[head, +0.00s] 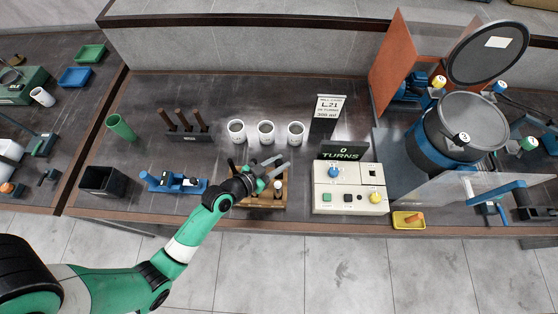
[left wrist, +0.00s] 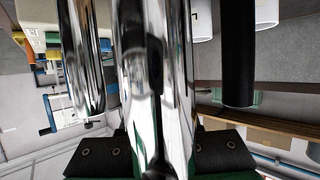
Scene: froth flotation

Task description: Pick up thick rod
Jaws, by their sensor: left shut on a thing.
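My left gripper (head: 264,174) is over the wooden rack (head: 262,201) at the table's front middle. It is shut on a thick shiny metal rod, which fills the middle of the left wrist view (left wrist: 158,80) between the dark jaw pads. A thinner chrome rod (left wrist: 84,60) shows to its left, and a black rod (left wrist: 238,50) to its right. In the head view, silvery bars show beside the gripper, but I cannot tell which is the held rod. Whether the held rod's lower end is still in the rack is hidden. My right gripper is not in view.
Three white cups (head: 266,132) stand behind the rack. A control box (head: 350,190) is close on the right, and a blue tool stand (head: 172,182) on the left. A dark rack with brown-handled tools (head: 188,130) stands farther back. The table's front edge is near.

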